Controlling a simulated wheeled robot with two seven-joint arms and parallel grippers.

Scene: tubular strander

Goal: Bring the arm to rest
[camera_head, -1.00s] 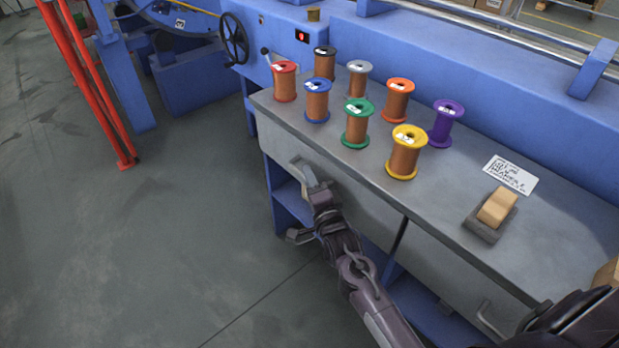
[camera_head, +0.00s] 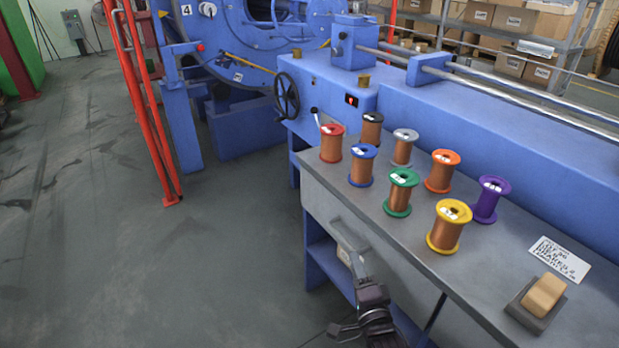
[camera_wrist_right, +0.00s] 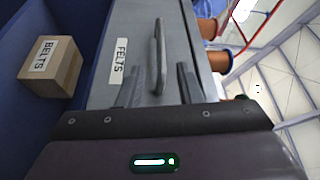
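My right gripper (camera_head: 348,292) is low in the head view, in front of the workbench drawers. In the right wrist view its two fingers (camera_wrist_right: 160,78) stand apart with nothing held between them. A drawer handle (camera_wrist_right: 158,45) shows beyond and between the fingers, on a grey drawer front with a "FELTS" label (camera_wrist_right: 121,60). I see no clear contact with the handle. The drawer looks closed in the head view. My right forearm runs out of the bottom edge of the head view. My left gripper is not in view.
The grey workbench (camera_head: 400,250) carries several coloured wire spools, a label card (camera_head: 558,260) and a wooden-topped block (camera_head: 543,297). A "BELTS" box (camera_wrist_right: 52,68) sits in a blue shelf space. Red posts (camera_head: 150,110) stand left; the floor (camera_head: 200,270) between is clear.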

